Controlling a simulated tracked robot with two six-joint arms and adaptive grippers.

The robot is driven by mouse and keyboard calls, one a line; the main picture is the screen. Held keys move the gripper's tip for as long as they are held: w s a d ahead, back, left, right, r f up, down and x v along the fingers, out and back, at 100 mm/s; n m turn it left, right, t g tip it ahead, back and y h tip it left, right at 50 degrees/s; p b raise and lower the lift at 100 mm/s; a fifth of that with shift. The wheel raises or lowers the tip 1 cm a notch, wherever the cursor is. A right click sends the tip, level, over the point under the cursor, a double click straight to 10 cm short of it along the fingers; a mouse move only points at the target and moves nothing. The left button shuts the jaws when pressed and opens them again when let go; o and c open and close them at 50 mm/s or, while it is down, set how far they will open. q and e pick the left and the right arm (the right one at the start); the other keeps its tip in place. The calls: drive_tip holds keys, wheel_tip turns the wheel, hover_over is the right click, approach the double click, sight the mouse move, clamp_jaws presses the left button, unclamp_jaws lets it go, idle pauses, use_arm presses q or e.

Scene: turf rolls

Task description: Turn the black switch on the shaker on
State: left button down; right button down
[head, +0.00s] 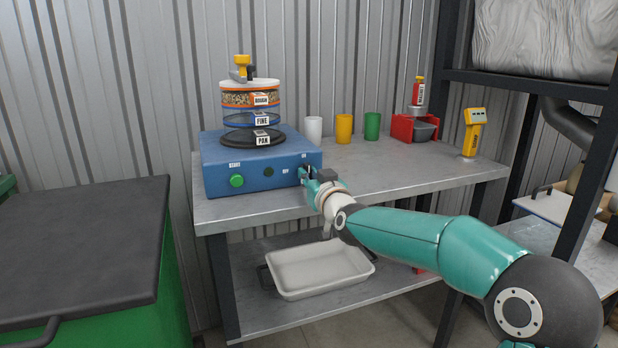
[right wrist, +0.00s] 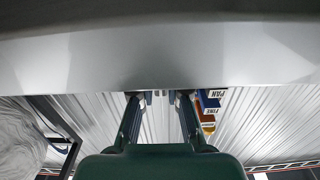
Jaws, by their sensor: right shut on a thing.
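The shaker (head: 262,165) is a blue box at the back left of the metal bench, with a stack of labelled sieves on top. Its front has a green START button (head: 236,181), a dark round knob (head: 268,171) and ON and OFF labels near its right end. My right gripper (head: 305,174) is at that right end, shut on the black switch by the labels. The fingers also show in the right wrist view (right wrist: 160,98), with a gap between them. The switch is largely hidden by the gripper, so I cannot tell its position. My left gripper is out of view.
White (head: 313,129), yellow (head: 343,129) and green (head: 371,126) cups stand behind on the bench. A red holder (head: 402,127) and a yellow handheld device (head: 472,132) are farther right. A white tray (head: 318,270) lies on the lower shelf. A green, dark-lidded bin (head: 80,240) stands left.

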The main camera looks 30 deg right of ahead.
drive_tip(key=shift+a+f, duration=0.1)
drive_tip(key=shift+f, duration=0.3)
drive_tip(key=c, duration=1.2)
unclamp_jaws()
drive_tip(key=shift+o, duration=0.2)
drive_tip(key=shift+r, duration=0.2)
drive_tip(key=v, duration=1.1)
drive_tip(key=shift+s, duration=0.4)
drive_tip(key=shift+f, duration=0.1)
